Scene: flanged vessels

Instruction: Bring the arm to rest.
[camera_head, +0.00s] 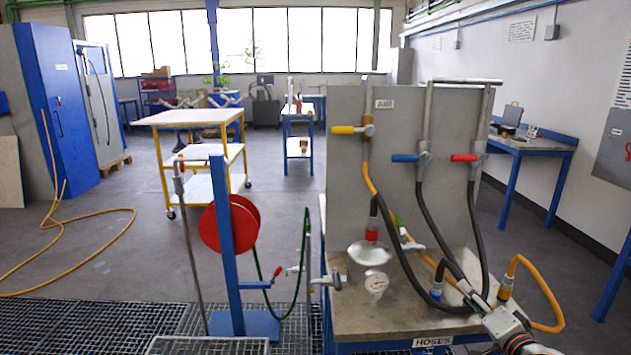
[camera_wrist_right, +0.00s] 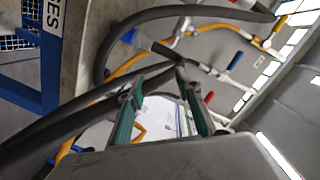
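My right gripper (camera_head: 470,292) reaches in from the lower right of the head view, low over the right part of the hose bench, close to the black hoses (camera_head: 430,225). In the right wrist view its two green-padded fingers (camera_wrist_right: 160,85) stand apart. A black hose passes by the fingertips there; I cannot tell whether it touches them, and nothing is clearly held. My left gripper is not in the head view.
The bench (camera_head: 400,318) carries a grey panel (camera_head: 348,195) with yellow, blue and red valve handles, a flanged metal vessel (camera_head: 366,262) with a gauge, and a yellow hose (camera_head: 545,290) looping at the right. A red reel (camera_head: 236,222) stands left. Open floor lies behind.

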